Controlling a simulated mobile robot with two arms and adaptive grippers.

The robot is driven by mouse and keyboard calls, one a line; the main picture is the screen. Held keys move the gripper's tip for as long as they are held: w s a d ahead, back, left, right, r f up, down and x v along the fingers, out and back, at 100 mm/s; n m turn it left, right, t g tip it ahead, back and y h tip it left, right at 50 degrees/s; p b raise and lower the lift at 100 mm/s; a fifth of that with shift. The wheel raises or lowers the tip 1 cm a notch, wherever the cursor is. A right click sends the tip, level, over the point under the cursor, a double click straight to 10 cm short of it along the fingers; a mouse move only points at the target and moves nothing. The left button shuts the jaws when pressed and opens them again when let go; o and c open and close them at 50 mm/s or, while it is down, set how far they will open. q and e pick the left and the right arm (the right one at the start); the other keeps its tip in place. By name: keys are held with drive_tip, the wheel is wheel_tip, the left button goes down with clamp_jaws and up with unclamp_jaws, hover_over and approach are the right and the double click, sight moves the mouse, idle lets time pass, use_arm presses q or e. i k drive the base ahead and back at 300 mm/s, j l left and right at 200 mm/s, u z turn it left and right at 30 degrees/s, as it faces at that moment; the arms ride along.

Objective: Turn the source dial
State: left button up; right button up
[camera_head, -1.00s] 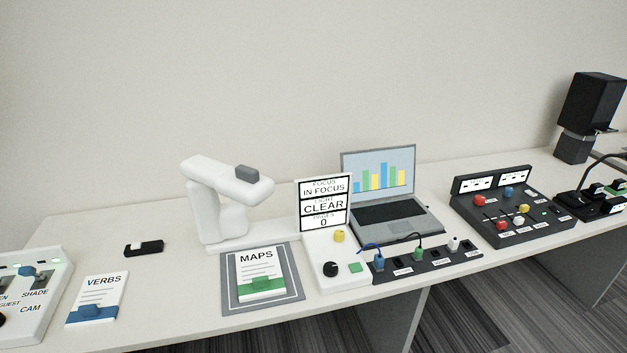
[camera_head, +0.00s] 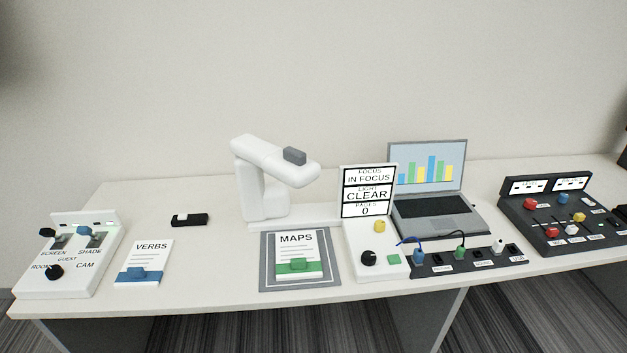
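A white control panel (camera_head: 78,262) stands at the left end of the table. It bears a black round dial (camera_head: 54,271) near its lower left, with the labels ROOM, GUEST and CAM around it. The dial's pointer direction is too small to tell. Above it are two levers, a black one (camera_head: 47,232) by SCREEN and a blue one (camera_head: 84,230) by SHADE. No label reading "source" is legible. Neither of my grippers is in view.
The white table (camera_head: 210,262) also holds a VERBS booklet (camera_head: 147,256), a black clicker-like object (camera_head: 189,220), a white document camera (camera_head: 262,190), a MAPS booklet (camera_head: 297,247), a status-display box (camera_head: 373,250), a laptop (camera_head: 433,205), a socket strip (camera_head: 465,260) and a black mixer (camera_head: 560,220).

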sight(54, 272)
drive_tip(key=u, duration=1.35)
drive_tip(key=i+j+z, duration=0.1)
drive_tip(key=i+j, duration=0.65)
drive_tip(key=j, duration=0.1)
